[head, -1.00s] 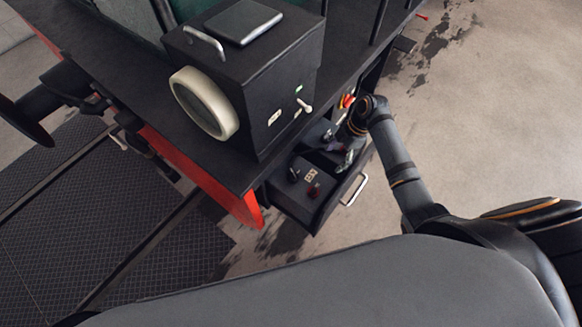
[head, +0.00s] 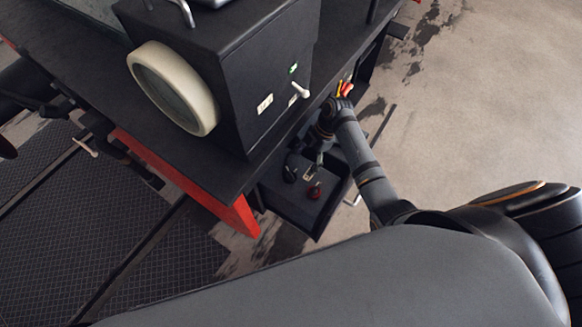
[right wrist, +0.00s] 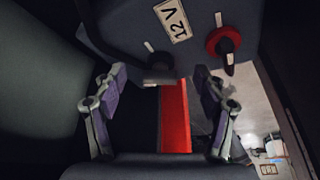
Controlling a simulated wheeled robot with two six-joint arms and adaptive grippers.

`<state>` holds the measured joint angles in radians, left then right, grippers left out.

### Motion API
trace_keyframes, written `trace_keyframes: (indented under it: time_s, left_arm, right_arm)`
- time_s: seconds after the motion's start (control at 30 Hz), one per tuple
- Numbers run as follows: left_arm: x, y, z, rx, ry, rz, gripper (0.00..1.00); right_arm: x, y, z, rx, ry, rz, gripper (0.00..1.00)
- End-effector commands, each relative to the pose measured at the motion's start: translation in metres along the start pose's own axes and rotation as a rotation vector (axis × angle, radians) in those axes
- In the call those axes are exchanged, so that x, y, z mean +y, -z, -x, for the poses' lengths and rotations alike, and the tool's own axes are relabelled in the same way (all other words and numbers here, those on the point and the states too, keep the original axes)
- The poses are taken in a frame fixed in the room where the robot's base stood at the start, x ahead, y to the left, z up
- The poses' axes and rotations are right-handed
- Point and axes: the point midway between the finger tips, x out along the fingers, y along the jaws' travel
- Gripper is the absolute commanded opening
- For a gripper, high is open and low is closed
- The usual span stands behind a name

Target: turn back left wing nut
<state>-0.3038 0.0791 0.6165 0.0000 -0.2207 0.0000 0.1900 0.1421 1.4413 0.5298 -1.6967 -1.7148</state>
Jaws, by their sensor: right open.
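A dark battery (head: 300,196) with a 12 V label sits in an open black box under the running board. It carries a black terminal nut (head: 290,173) on the left and a red one (head: 315,190) on the right. In the right wrist view, the black nut (right wrist: 160,68) lies between and just beyond the fingertips, and the red nut (right wrist: 225,45) is beyond the right finger. My right gripper (right wrist: 160,76) is open and empty. In the head view my right gripper (head: 319,158) is over the box's far side, partly hidden by its wrist.
A black lamp housing (head: 240,85) with a round pale-rimmed lens and a white lever (head: 300,90) stands above the box. A red beam (head: 190,185) runs left of the box. Red and yellow handles (head: 345,88) are behind my wrist. Open floor lies right.

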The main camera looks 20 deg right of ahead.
Motion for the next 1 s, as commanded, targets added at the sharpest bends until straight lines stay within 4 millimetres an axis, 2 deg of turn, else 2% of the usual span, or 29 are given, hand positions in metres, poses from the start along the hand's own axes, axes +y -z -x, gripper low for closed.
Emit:
trace_keyframes:
  time_s: [0.03,0.1,0.2,0.3,0.4,0.7,1.0]
  left_arm:
    - [0.0,0.002,0.007,0.002,0.0,0.0,0.4]
    - [-0.001,0.004,0.011,0.005,0.0,0.0,0.4]
    - [-0.001,0.007,0.014,0.008,0.0,0.0,0.4]
    - [-0.001,0.007,0.01,0.01,0.0,0.0,0.4]
    - [-0.001,0.007,0.01,0.01,0.0,0.0,0.4]
    - [-0.001,0.007,0.01,0.01,0.0,0.0,0.4]
    - [-0.001,0.006,0.009,0.009,0.0,0.0,0.4]
  right_arm:
    - [0.0,0.015,-0.002,0.006,0.001,0.001,0.72]
    - [0.0,0.03,-0.009,0.005,0.001,0.0,0.72]
    - [-0.001,0.045,-0.019,0.003,0.002,0.0,0.72]
    - [0.0,0.04,-0.036,0.001,0.002,-0.003,0.72]
    - [-0.001,0.04,-0.044,-0.001,0.001,-0.001,0.72]
    - [0.0,0.04,-0.047,-0.002,0.0,0.0,0.72]
    - [0.0,0.04,-0.047,-0.001,0.0,-0.001,0.32]
